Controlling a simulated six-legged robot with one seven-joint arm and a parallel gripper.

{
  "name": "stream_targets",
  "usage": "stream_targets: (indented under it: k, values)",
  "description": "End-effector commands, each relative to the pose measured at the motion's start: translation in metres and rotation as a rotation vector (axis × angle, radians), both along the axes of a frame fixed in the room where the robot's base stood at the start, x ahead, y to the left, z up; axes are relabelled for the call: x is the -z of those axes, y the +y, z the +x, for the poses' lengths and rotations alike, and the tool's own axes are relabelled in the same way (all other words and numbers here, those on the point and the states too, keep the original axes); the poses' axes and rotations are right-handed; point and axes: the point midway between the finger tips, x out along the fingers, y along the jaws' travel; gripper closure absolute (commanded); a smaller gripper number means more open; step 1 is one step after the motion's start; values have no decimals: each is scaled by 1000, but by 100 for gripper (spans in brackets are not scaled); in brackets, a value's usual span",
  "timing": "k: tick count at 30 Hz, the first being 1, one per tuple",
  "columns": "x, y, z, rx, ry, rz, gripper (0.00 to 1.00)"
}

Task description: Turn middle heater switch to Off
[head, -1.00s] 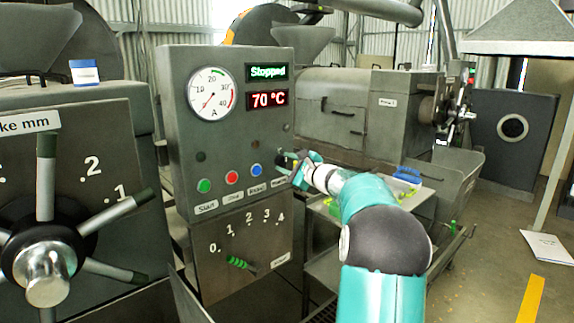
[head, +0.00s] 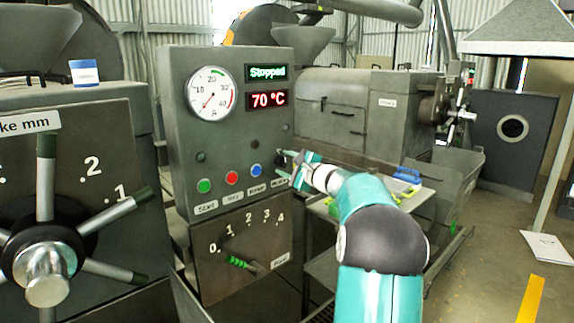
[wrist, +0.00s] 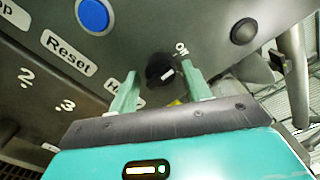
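The heater switch is a round black knob (wrist: 160,70) with a white mark, on the grey control panel (head: 215,135). In the wrist view a short label, apparently "On" (wrist: 181,48), is printed beside it; a second label (wrist: 115,95) is partly hidden by a finger. My gripper (wrist: 160,88) is open, its two green fingers apart, with the knob showing between and beyond their tips. I cannot tell whether either finger touches it. In the head view my gripper (head: 291,168) is close to the panel's right edge and hides most of the knob.
The blue Reset button (wrist: 93,14) is left of the knob, and a dark round button (wrist: 244,31) is to its right. The panel displays read Stopped (head: 267,72) and 70 °C (head: 268,99). A green-handled lever (head: 242,263) is below. Open floor lies to the right.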

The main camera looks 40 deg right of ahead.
Motion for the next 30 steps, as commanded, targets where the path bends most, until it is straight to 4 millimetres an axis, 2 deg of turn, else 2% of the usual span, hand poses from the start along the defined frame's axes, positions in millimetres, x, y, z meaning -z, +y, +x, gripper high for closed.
stream_targets:
  k: [10, 14, 30]
  values:
    - [-1, 0, -1, 1, 0, 1, 43]
    - [-1, -1, -11, 2, 0, 1, 43]
    - [-1, -4, -120, 4, 0, 0, 43]
